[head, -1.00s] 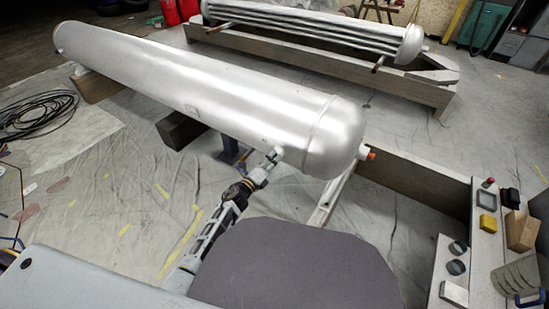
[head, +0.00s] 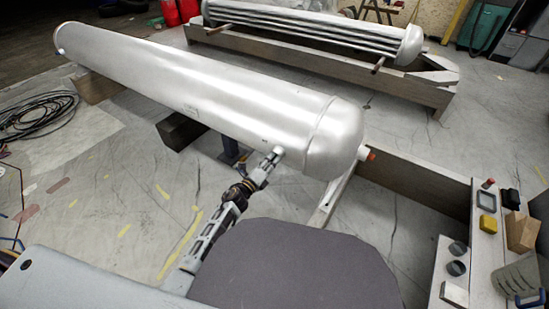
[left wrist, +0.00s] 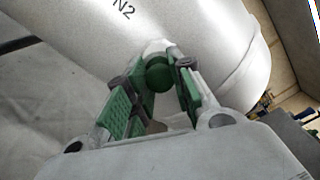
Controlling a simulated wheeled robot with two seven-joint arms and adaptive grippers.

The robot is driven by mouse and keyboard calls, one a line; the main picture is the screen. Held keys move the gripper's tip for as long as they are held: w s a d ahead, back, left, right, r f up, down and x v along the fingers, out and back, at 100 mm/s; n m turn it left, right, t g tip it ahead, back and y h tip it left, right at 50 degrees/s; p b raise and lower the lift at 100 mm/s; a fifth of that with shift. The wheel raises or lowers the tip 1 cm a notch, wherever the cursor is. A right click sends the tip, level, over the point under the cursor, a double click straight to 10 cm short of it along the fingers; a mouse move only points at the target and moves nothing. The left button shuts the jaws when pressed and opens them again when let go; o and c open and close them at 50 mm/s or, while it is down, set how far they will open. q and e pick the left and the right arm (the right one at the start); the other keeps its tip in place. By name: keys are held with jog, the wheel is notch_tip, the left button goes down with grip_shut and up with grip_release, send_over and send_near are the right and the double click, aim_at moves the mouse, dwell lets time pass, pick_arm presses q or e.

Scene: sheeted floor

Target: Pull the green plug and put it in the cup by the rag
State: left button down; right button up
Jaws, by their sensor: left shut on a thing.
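The green plug (left wrist: 158,73) shows in the left wrist view as a rounded green piece at a pale fitting on the silver tank (head: 215,95). My left gripper (left wrist: 160,78), with green-padded fingers, is shut on it, one finger on each side. In the head view my left gripper (head: 274,157) is at the tank's lower side near its rounded end, and the plug is too small to make out there. Two dark round cup-like openings (head: 458,247) (head: 456,268) are on the pale bench at right. I cannot tell which thing is the rag. My right gripper is not in view.
An orange-tipped fitting (head: 370,154) sticks out of the tank's end. A timber beam (head: 415,185) runs between tank and bench.

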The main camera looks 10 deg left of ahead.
pick_arm(q)
jog(key=shift+p+v, duration=0.55)
jog(key=shift+v, duration=2.05)
dwell(0.9)
jog(key=shift+p+v, duration=0.3)
jog(key=shift+v, duration=1.55)
jog(key=shift+r, duration=0.15)
notch_tip(320, 180, up, 9)
jog(key=p, duration=0.9)
jog(key=shift+r+p, duration=0.5)
jog(key=shift+p, duration=0.05)
